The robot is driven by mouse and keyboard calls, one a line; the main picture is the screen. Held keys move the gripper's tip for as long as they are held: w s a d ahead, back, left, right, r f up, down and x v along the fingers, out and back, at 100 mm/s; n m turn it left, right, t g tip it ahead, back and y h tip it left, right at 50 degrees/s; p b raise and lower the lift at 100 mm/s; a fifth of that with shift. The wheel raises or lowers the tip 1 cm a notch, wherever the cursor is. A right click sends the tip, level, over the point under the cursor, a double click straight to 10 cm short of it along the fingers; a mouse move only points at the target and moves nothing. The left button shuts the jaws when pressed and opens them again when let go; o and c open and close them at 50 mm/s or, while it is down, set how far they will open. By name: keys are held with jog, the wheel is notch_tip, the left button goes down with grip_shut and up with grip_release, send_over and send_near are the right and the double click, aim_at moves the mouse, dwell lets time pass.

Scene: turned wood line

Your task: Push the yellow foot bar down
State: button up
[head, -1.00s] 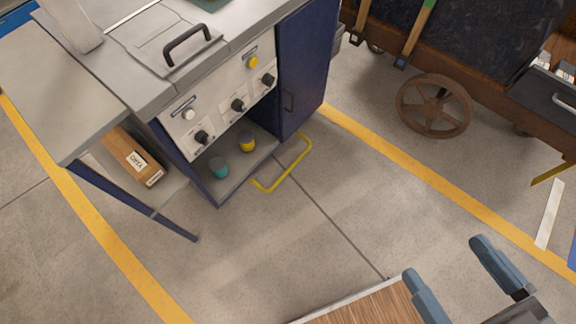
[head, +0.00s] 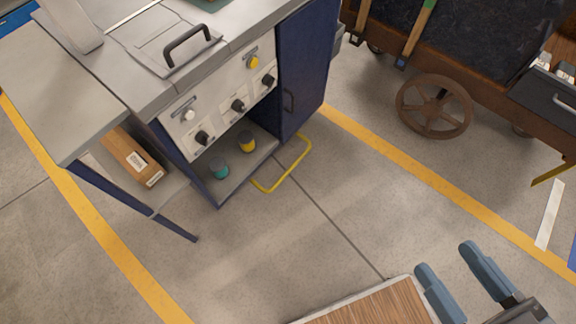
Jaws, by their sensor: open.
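The yellow foot bar (head: 289,174) is a thin bent yellow rod that sticks out from the base of the blue and grey workstation (head: 203,186), low over the floor. My gripper (head: 464,281) is at the lower right in the head view, with two blue-grey fingers apart and nothing seen between them. It is well to the right of and nearer than the foot bar, not touching it.
A teal cup (head: 219,169) and a yellow cup (head: 247,141) sit on the workstation's low shelf. A wooden board (head: 375,304) is at the bottom edge. A brown cart (head: 470,65) with a spoked wheel (head: 434,106) stands at the upper right. Floor between the bar and my gripper is clear.

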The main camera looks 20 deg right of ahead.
grip_shut()
dwell(0.3)
dwell(0.8)
